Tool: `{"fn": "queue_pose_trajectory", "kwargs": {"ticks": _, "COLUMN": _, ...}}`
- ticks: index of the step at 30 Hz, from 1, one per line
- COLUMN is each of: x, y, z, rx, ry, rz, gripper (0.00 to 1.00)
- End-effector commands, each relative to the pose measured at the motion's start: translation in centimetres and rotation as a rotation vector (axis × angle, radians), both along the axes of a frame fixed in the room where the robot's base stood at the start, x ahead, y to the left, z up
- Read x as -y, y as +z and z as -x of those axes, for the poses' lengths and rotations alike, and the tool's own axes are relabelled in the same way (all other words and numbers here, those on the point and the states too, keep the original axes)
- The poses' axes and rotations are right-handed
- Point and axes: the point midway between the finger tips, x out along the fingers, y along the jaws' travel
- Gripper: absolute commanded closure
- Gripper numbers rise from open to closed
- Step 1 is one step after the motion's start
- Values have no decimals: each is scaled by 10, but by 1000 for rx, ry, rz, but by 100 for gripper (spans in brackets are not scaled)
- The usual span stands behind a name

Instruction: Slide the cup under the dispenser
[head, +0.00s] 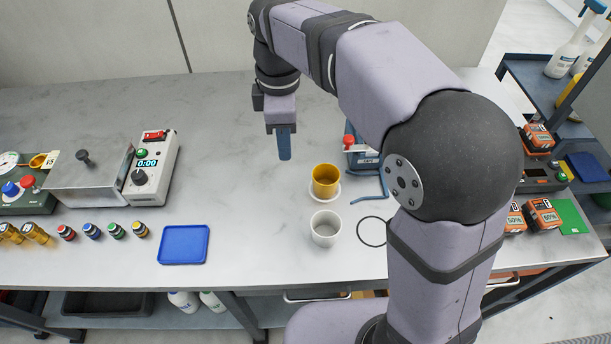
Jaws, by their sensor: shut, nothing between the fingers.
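A yellow cup (325,181) stands upright on a white round saucer or coaster (334,194) near the middle of the table. A white cup (325,229) stands upright and empty in front of it, closer to the table's front edge. A blue device with a red knob (349,141), which looks like the dispenser, stands behind and right of the yellow cup; my arm hides much of it. My gripper (284,144) points down with its blue fingers shut and empty, behind and left of the yellow cup, apart from both cups.
A black ring (372,231) lies right of the white cup. A blue hooked piece (370,192) lies right of the yellow cup. A blue tray (184,244), small bottles (92,231) and a timer device (152,168) stand left. The table between tray and cups is clear.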

Motion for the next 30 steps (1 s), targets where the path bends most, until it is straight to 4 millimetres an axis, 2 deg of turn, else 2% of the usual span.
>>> {"fn": "queue_pose_trajectory", "kwargs": {"ticks": 8, "x": 1, "y": -20, "z": 1, "rx": -3, "ry": -3, "rz": 2, "gripper": 100}}
{"fn": "queue_pose_trajectory", "kwargs": {"ticks": 22, "x": 1, "y": -100, "z": 1, "rx": -5, "ry": -5, "rz": 2, "gripper": 100}}
{"fn": "queue_pose_trajectory", "kwargs": {"ticks": 30, "x": 32, "y": -99, "z": 0, "rx": 0, "ry": -7, "rz": 0, "gripper": 100}}
